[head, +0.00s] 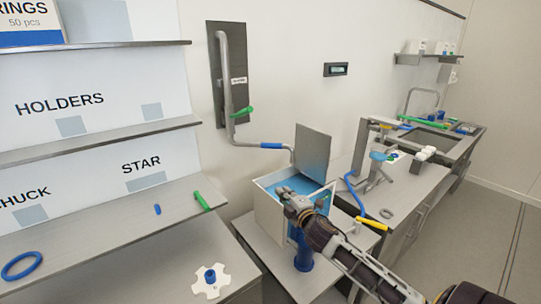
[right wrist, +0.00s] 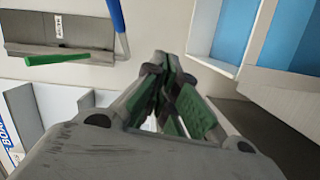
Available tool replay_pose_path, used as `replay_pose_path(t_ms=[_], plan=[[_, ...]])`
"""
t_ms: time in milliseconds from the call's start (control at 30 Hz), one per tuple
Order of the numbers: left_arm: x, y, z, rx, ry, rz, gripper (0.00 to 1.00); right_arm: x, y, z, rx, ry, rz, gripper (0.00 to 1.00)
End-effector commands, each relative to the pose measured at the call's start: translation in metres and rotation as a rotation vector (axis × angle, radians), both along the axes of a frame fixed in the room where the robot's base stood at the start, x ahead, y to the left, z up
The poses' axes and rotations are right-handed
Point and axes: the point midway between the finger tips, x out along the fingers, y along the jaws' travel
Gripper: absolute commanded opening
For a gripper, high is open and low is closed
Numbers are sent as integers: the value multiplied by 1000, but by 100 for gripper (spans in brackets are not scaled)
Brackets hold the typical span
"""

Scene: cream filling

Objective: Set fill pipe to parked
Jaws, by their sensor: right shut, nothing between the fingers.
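The fill pipe (head: 228,75) is a grey bent tube on a dark wall plate (head: 214,80). Its lower arm runs right, with a blue sleeve (head: 272,146), and its end is close to the raised lid of the hopper. A green handle (head: 243,112) sits on the pipe. The right wrist view also shows the green handle (right wrist: 58,60) and the blue sleeve (right wrist: 117,15) at upper left. My right gripper (head: 287,197) is shut and empty at the hopper's front rim, below and apart from the pipe. It also shows in the right wrist view (right wrist: 160,58). My left gripper is out of view.
The white hopper (head: 267,207) has a blue inside and an upright grey lid (head: 313,150). Shelves (head: 100,140) and a counter with a blue ring (head: 21,265) stand left. A bench with a yellow-handled tool (head: 371,223) and a sink are right. Open floor lies far right.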

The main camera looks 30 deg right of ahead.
Motion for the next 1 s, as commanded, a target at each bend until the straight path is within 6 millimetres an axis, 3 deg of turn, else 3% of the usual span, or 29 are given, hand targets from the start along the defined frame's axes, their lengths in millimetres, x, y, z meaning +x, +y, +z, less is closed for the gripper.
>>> replay_pose_path(t_ms=[200, 400, 1000], plan=[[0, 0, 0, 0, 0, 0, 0, 16, -9, 37, -178, -89, 79, 0], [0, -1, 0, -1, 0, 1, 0, 23, -12, 57, -275, -134, 123, 0], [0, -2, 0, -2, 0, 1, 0, 25, -13, 61, -296, -145, 135, 0]])
